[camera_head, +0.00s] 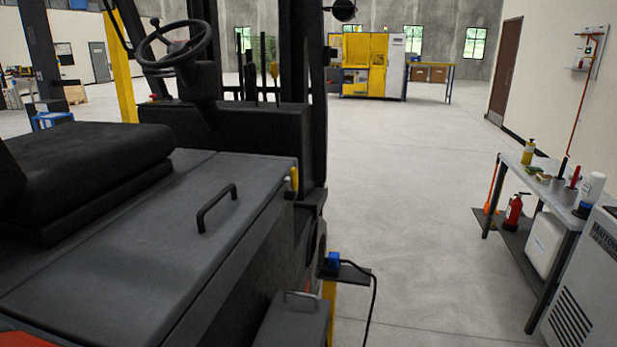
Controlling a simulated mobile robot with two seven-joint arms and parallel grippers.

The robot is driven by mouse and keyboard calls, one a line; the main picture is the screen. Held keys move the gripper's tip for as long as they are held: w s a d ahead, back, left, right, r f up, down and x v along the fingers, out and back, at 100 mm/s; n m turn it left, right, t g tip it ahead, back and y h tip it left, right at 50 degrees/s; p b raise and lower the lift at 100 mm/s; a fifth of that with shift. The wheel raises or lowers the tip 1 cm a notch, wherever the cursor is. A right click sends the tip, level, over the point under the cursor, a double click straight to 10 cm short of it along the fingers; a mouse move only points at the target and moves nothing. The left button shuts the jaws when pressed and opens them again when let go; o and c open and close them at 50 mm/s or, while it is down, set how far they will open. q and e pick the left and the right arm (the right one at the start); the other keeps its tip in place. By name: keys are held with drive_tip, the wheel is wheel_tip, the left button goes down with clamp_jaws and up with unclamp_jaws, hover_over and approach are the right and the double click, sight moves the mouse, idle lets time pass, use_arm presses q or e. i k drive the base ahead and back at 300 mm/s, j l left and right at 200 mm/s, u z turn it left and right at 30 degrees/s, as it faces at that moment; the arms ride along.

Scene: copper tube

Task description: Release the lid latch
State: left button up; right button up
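The lid (130,245) is a large dark grey panel on the forklift body, and it looks closed. A black bar handle (216,207) stands up from its top. A small yellow piece (294,179), possibly the latch, sits upright at the lid's far right corner; its exact form is too small to tell. The black seat (85,165) rests on the left part of the lid. Neither of my grippers shows in the head view.
The steering wheel (174,48) and mast stand beyond the lid. A blue connector (333,262) with a black cable sits on a small shelf at the forklift's right side. A workbench (533,170) with bottles stands at right. The floor between is clear.

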sight(294, 179)
drive_tip(key=i+l+z, duration=0.55)
drive_tip(key=z, duration=0.15)
drive_tip(key=i+l+z, duration=0.1)
drive_tip(key=i+z, duration=0.25)
